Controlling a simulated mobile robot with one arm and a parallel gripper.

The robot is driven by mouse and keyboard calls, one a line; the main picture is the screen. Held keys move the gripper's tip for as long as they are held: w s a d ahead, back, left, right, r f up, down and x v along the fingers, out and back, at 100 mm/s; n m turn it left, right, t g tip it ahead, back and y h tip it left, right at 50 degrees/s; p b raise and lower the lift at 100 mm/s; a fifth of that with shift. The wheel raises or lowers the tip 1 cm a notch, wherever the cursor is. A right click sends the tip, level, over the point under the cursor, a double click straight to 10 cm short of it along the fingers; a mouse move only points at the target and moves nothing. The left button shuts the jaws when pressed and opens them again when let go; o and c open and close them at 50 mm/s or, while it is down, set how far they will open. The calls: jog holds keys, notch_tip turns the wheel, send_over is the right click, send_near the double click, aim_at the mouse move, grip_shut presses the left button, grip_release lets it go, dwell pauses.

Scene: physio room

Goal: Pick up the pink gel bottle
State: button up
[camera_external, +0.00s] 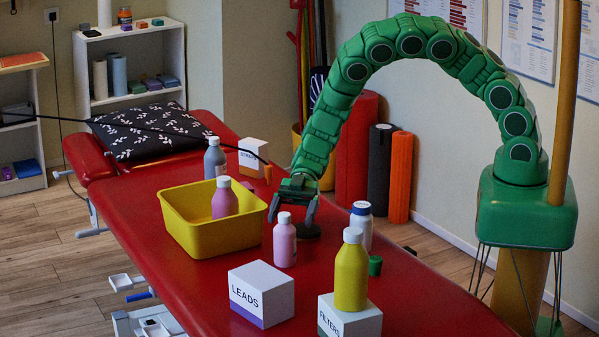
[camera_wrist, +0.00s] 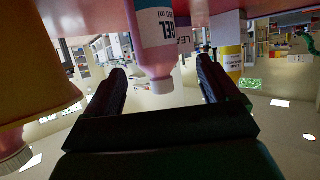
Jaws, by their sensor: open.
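The pink gel bottle (camera_external: 285,245) stands upright on the red table (camera_external: 150,215), just right of the yellow bin. My gripper (camera_external: 291,209) is open and empty, just behind and above its white cap. In the wrist view, which is upside down, the gel bottle (camera_wrist: 154,42) with its "GEL" label shows ahead, in line with the gap between the open fingers (camera_wrist: 160,68). I cannot tell whether its cap is between the fingertips.
A white bottle with a blue cap (camera_external: 362,224) and a green cap-like piece (camera_external: 375,266) are right of the gel bottle. A LEADS box (camera_external: 262,293) stands in front. A yellow bottle (camera_external: 351,275) tops the FILTERS box (camera_external: 350,318). A grey bottle (camera_external: 215,158) is behind the bin.

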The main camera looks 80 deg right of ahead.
aim_at(284, 233)
jog(key=shift+f+x, duration=0.2)
jog(key=shift+x, duration=1.25)
jog(key=shift+f+x, duration=0.15)
jog(key=shift+x, duration=1.3)
jog(key=shift+w+d, duration=0.1)
jog(key=shift+d, duration=0.05)
jog(key=c, duration=1.3)
jog(key=shift+o, duration=0.2)
jog(key=shift+r, duration=0.15)
